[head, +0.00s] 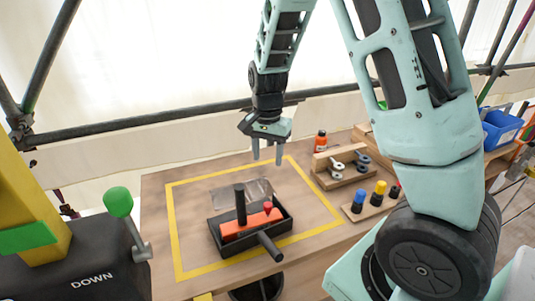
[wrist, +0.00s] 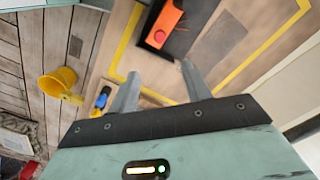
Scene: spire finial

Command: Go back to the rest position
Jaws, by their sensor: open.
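My gripper (head: 267,156) hangs above the far part of the wooden table (head: 160,195), fingers pointing down. Its two fingers are apart with nothing between them. In the wrist view my gripper (wrist: 161,70) also shows parted, empty fingers. Below it, a black tray (head: 249,250) holds an orange block (head: 240,230) with a black upright post (head: 240,203) and a red knob (head: 268,207). The orange block also shows in the wrist view (wrist: 163,22), past the fingertips. My gripper touches nothing visible.
A yellow line (head: 173,235) frames the tray's area. To the right stand an orange bottle (head: 320,141), a wooden rack (head: 340,165) and colored pegs (head: 380,188). A green-knobbed lever (head: 118,202) is at front left. Scaffold poles (head: 150,122) run behind. A yellow bucket (wrist: 57,82) shows in the wrist view.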

